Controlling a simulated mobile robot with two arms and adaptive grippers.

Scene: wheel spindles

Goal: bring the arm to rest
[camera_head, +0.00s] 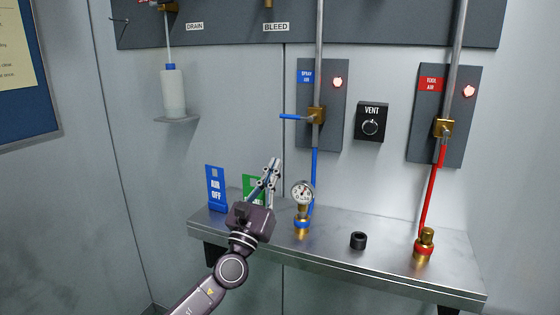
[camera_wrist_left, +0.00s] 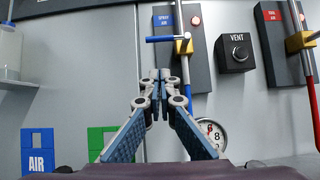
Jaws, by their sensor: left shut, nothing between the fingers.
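My left gripper (camera_head: 271,168) is raised over the left part of the metal shelf, its fingers pointing up and away. The fingertips are together with nothing between them. In the left wrist view the shut fingers (camera_wrist_left: 160,80) stand in front of the grey wall. The gripper partly hides a green sign (camera_head: 252,188) behind it. A pressure gauge (camera_head: 303,192) on a brass fitting stands just right of the gripper, apart from it in the head view. My right gripper is not in view.
The metal shelf (camera_head: 400,262) carries a blue AIR OFF sign (camera_head: 216,190), a black ring (camera_head: 358,241) and a brass fitting (camera_head: 425,242) on a red hose. Above are a blue valve handle (camera_head: 293,117), a VENT knob (camera_head: 371,122) and a white bottle (camera_head: 173,93).

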